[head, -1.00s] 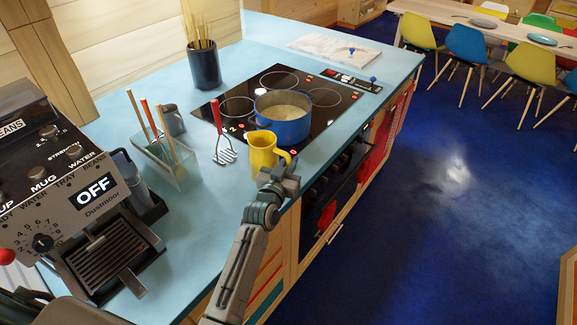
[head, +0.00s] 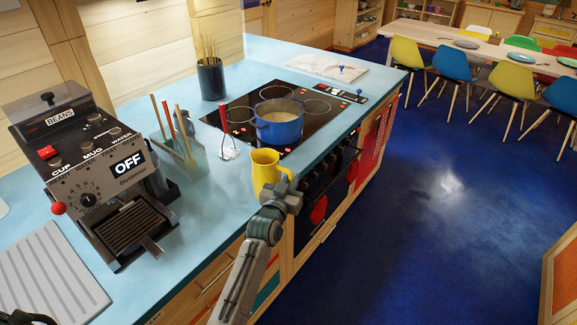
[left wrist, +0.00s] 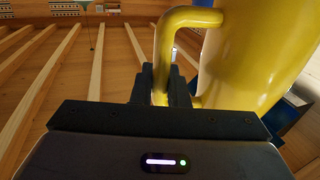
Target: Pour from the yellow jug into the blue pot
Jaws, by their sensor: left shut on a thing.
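The yellow jug (head: 267,168) is near the counter's front edge, roughly upright. My left gripper (head: 286,190) is shut on the jug's handle, at the jug's right side. The left wrist view shows my left gripper's fingers (left wrist: 165,85) around the handle and the jug's body (left wrist: 255,50) beside them. The blue pot (head: 279,127) stands on the hob, beyond the jug, with pale contents inside. The jug is apart from the pot. I cannot tell what is in the jug or whether its base touches the counter. My right gripper is not in view.
A red-handled masher (head: 227,140) stands left of the jug. A clear box of utensils (head: 182,160) and a coffee machine (head: 95,170) are further left. A dark holder with sticks (head: 211,80) stands at the back. Blue floor (head: 440,210) is free on the right.

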